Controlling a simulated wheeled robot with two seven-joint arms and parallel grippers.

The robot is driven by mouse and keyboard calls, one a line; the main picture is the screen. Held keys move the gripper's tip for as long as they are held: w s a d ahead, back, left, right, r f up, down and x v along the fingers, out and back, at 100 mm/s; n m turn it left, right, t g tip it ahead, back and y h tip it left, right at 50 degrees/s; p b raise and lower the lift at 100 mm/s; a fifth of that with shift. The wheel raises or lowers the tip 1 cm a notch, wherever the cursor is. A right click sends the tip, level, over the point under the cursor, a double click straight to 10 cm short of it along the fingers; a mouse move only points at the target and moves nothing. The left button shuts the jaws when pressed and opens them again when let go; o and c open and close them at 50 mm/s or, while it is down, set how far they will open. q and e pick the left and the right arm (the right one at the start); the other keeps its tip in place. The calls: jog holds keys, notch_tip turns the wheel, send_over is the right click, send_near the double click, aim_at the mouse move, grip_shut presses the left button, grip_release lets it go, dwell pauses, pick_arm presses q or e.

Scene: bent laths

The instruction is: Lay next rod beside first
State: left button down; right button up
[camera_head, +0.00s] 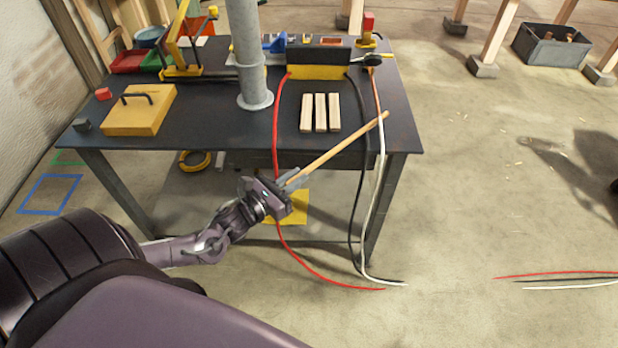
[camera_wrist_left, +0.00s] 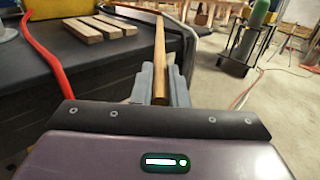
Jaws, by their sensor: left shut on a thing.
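My left gripper (camera_head: 291,181) is shut on a straight tan wooden rod (camera_head: 335,149), in front of the table's front edge. The rod slants up and right from the fingers, its far end over the table's right part, crossing in front of the hanging strips. In the left wrist view the rod (camera_wrist_left: 160,60) runs forward from between the grey fingers (camera_wrist_left: 160,85). No second rod like it is clearly visible; which thing is the first rod I cannot tell. My right gripper is not in view.
A red strip (camera_head: 276,130), a black one (camera_head: 361,205) and a white one (camera_head: 377,175) hang over the dark table's (camera_head: 200,125) front edge to the floor. Three pale wood blocks (camera_head: 320,112) lie near a yellow-and-black block (camera_head: 318,65). A grey post (camera_head: 247,60) stands on the table.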

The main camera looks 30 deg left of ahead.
aim_at(310, 167)
pick_arm(q)
jog(key=shift+w+d, duration=0.1)
jog(key=shift+w, duration=0.35)
jog(key=b+x, duration=0.3)
jog(key=x, duration=0.1)
jog(key=shift+f, duration=0.4)
jog(key=shift+s+r, duration=0.1)
jog(key=shift+r, duration=0.05)
jog(key=c, duration=1.4)
grip_release()
jog(key=shift+c, duration=0.2)
